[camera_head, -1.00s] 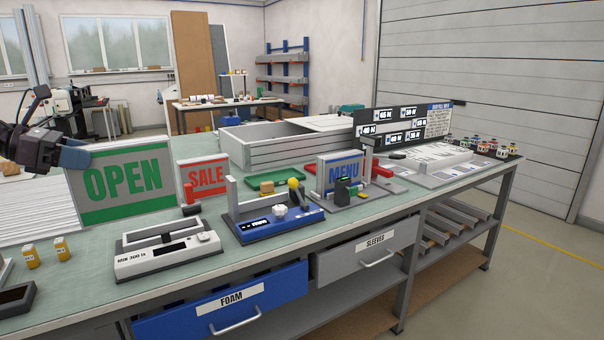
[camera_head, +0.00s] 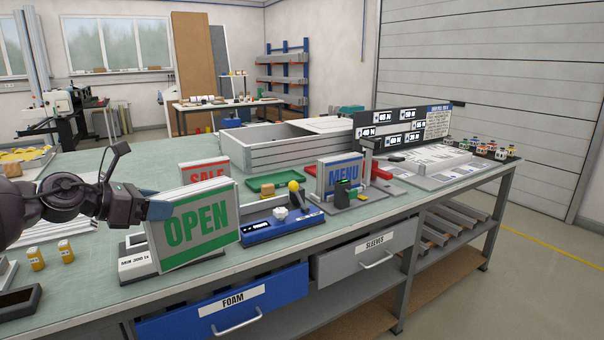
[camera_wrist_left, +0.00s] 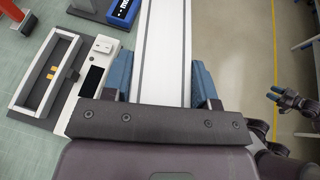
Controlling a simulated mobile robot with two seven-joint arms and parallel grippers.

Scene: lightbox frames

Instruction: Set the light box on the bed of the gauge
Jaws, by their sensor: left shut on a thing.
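The OPEN light box (camera_head: 198,228), white with green bands, is upright and turned at an angle in the head view. My left gripper (camera_head: 160,207) is shut on its left side. In the left wrist view the box's pale narrow side (camera_wrist_left: 163,45) lies between the blue fingers. A white device with a frame and display (camera_head: 133,265) is largely hidden behind the box; it shows beside the box in the left wrist view (camera_wrist_left: 88,88). A blue device (camera_head: 285,228) with a yellow knob stands just right of the box. I cannot tell which device is the gauge. My right gripper (camera_wrist_left: 290,100) shows small.
The SALE sign (camera_head: 205,171) stands behind the OPEN box. The MENU sign (camera_head: 340,175) stands farther right on a grey device. Two small yellow bottles (camera_head: 52,254) are at left. The FOAM drawer (camera_head: 235,305) is below the bench's front edge.

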